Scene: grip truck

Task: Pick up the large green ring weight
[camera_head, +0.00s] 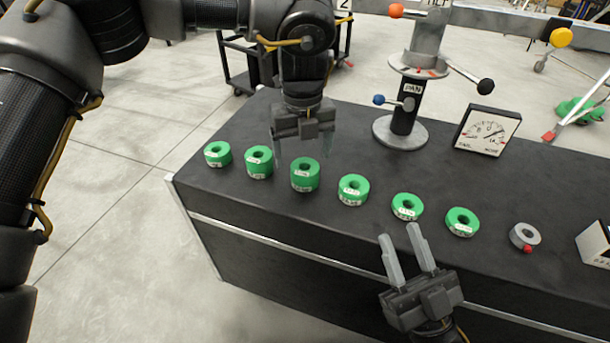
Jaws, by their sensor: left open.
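Several green ring weights stand in a row on the dark bench top (265,115), with white labels too small to read. The third from the left (304,184) looks the tallest. Beside it are the second (259,171) and the fourth (353,197); the leftmost (217,159) and the two at the right (407,213) (461,229) look lower. My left gripper (303,152) points down with spread, empty fingers, just above and behind the second and third rings. My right gripper (399,231) has its fingers apart and empty, near the bench's front edge, in front of the fifth ring.
A metal stand (403,122) with coloured-knob arms and a dial box (486,131) stand behind the row. A white box (595,245) is at the right edge.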

